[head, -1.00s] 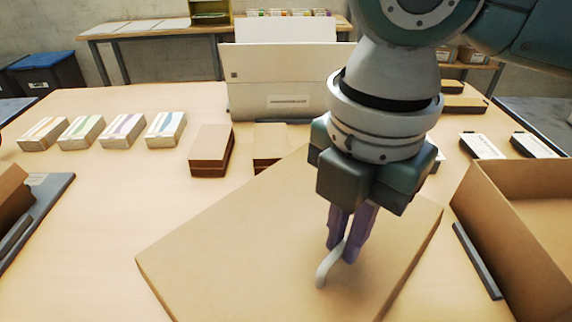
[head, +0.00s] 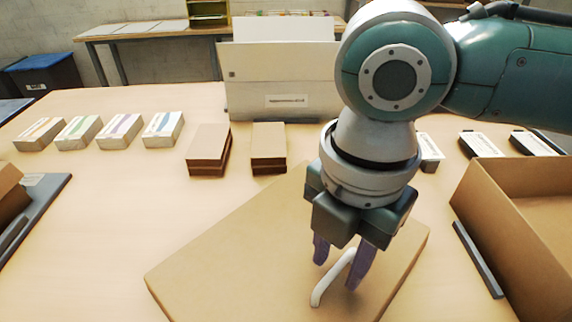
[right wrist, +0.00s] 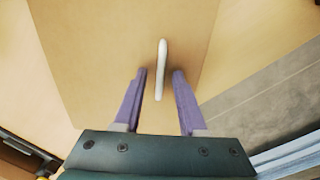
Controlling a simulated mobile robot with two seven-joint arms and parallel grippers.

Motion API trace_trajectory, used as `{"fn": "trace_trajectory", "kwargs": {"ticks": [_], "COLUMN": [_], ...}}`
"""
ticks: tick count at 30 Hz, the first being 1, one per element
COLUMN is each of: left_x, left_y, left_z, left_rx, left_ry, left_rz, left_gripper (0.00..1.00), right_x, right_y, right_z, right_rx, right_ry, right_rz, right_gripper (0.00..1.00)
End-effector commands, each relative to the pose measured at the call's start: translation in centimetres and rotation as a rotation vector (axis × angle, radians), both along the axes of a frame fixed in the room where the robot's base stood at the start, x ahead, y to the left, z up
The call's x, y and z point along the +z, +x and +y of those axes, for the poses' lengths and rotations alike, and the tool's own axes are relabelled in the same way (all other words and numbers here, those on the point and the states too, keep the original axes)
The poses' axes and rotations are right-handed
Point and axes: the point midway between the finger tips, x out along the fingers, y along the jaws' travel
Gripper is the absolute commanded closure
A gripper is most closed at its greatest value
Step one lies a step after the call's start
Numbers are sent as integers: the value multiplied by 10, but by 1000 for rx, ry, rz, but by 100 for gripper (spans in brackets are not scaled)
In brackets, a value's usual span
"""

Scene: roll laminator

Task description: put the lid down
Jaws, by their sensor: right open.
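The lid (head: 240,260) is a flat brown cardboard panel with a white bar handle (head: 331,278) on top. It lies at an angle at the front middle of the table; whether it is flat on the tabletop I cannot tell for sure. My right gripper (head: 339,270) is open, its purple fingers on either side of the handle and apart from it. In the right wrist view the handle (right wrist: 161,70) stands between the two spread fingertips (right wrist: 160,75), with gaps on both sides, and the lid (right wrist: 95,50) fills the middle. My left gripper is not in view.
An open cardboard box (head: 490,215) stands at the right beside a dark strip (head: 478,259). The white laminator (head: 283,85) is at the back. Brown stacks (head: 268,147) and several white card packs (head: 163,131) stand behind the lid.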

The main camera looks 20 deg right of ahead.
Motion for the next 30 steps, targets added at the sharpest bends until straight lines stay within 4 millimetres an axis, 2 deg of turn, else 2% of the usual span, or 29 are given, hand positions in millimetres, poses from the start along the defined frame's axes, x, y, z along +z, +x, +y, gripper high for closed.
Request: {"fn": "trace_trajectory", "kwargs": {"ticks": [4,7,15,21,26,30], "left_x": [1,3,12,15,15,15], "left_y": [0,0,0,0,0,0], "left_z": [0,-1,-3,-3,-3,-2], "left_rx": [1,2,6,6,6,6], "left_ry": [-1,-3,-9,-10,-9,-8], "left_rz": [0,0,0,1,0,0], "left_gripper": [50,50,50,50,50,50], "right_x": [4,16,76,109,116,100], "right_y": [0,1,0,-1,-4,-19], "right_z": [0,0,0,-1,5,33], "right_rx": [0,-1,0,-1,-18,-140], "right_ry": [1,1,1,1,19,127], "right_rz": [-2,-3,-5,-3,-2,-17], "right_gripper": [59,59,59,59,59,59]}}
